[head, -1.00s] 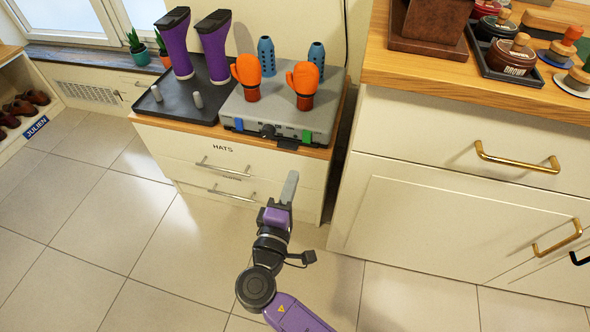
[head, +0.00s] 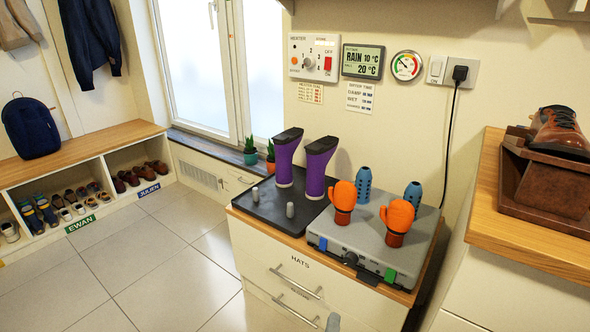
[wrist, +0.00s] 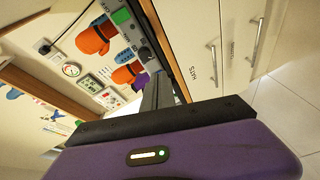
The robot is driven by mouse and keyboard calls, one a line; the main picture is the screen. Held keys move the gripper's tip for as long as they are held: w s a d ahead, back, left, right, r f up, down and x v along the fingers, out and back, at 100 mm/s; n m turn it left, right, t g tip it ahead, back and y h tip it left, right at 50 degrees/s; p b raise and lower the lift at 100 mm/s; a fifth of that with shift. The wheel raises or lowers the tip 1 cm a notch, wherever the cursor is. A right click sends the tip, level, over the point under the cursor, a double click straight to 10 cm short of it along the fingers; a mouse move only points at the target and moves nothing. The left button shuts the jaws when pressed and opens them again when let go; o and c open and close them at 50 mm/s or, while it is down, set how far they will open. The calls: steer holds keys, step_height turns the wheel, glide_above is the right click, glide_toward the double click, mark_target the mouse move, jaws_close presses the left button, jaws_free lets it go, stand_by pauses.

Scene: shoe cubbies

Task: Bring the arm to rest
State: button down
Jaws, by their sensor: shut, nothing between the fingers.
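My gripper (wrist: 156,92) shows in the wrist view with its grey fingers together and nothing between them. Its purple body fills the bottom of that view. In the head view only a grey fingertip (head: 333,322) shows at the bottom edge, in front of the hats cabinet (head: 290,272). The rest of my arm is out of that view. The gripper is apart from the cabinet as far as I can tell.
On the cabinet stand a grey dryer box (head: 345,250) with orange mittens (head: 397,222) and a black tray (head: 258,208) with purple boots (head: 319,165). A wooden counter (head: 480,200) rises at the right. Floor tiles (head: 150,270) at the left are clear.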

steer(key=s+f+m+y, duration=0.25)
steer(key=s+y, duration=0.45)
steer(key=s, duration=0.7)
steer(key=s+d+r+m+h, duration=0.1)
steer(key=s+d+r+m, duration=0.25)
steer(key=s, duration=0.45)
steer(key=s+d+r+m+h, duration=0.1)
steer(key=s+d+r+m, duration=0.25)
steer(key=s, duration=0.45)
steer(key=s+d+r+m+h, duration=0.1)
steer(key=s+d+r+m, duration=0.15)
steer(key=s+d, duration=0.4)
step_height(320, 180, up, 28)
steer(key=s+a+p, duration=0.1)
steer(key=a+p, duration=0.1)
steer(key=p, duration=2.5)
steer(key=shift+r+g, duration=0.2)
steer(key=shift+g, duration=0.2)
